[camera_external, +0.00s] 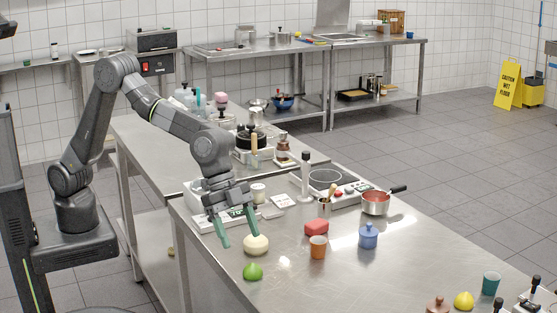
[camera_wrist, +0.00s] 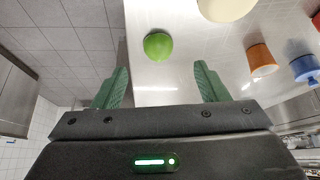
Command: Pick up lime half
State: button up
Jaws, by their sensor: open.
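The lime half (camera_external: 253,271) is a bright green, rounded piece lying on the steel worktop near its left edge. In the wrist view the lime half (camera_wrist: 158,46) shows at the top middle, beyond and between my two green fingers. My gripper (camera_external: 238,232) is open and empty, pointing down over the worktop's left part, with its fingers above and behind the lime half. It also shows in the wrist view (camera_wrist: 160,82). Nothing hides the lime half.
A pale round object (camera_external: 256,245) sits right behind the lime half, close to one finger. An orange cup (camera_external: 318,247), a red block (camera_external: 316,228) and a blue lidded jar (camera_external: 368,236) stand to the right. A yellow piece (camera_external: 464,300) lies farther right. Worktop between is clear.

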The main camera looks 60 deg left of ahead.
aim_at(253, 271)
jog(key=shift+d+p+x, duration=0.1)
jog(key=shift+p+x, duration=0.2)
jog(key=shift+x, duration=1.65)
jog(key=shift+d+p+x, duration=0.15)
jog(key=shift+p+x, duration=0.15)
jog(key=shift+x, duration=1.6)
jog(key=shift+s+r, duration=0.1)
jog(key=c, duration=1.1)
